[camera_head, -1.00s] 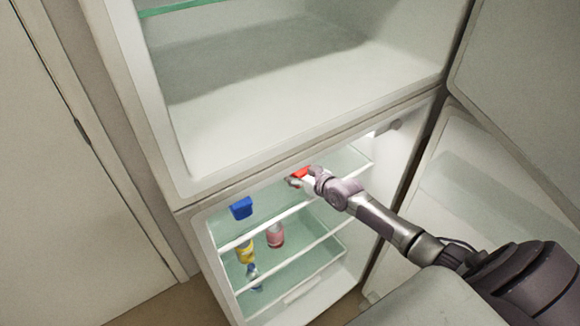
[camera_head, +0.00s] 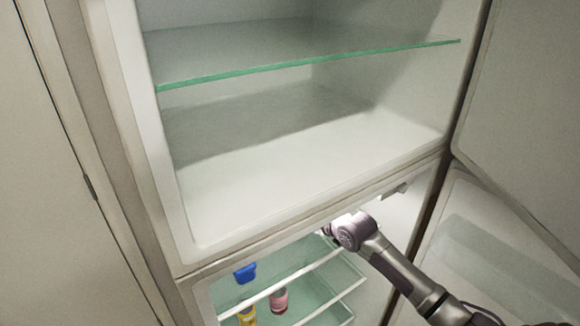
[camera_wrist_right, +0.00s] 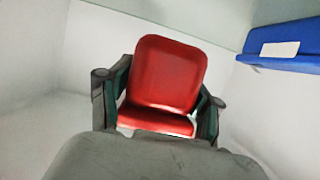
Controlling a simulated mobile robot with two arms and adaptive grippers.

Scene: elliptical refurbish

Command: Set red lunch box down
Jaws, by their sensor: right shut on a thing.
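The red lunch box (camera_wrist_right: 168,75) fills the middle of the right wrist view, between the two fingers of my right gripper (camera_wrist_right: 158,112), which is shut on it. In the head view my right gripper (camera_head: 326,231) reaches into the lower compartment of the open fridge, above its glass shelf. The lunch box is hidden there behind my wrist and the compartment's upper edge. I cannot tell whether the box touches the shelf. My left gripper is not in view.
A blue box (camera_head: 245,272) stands on the same shelf to the left; it also shows at the right of the wrist view (camera_wrist_right: 285,46). A pink bottle (camera_head: 278,300) and a yellow bottle (camera_head: 247,315) stand lower. The upper compartment (camera_head: 300,150) is empty.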

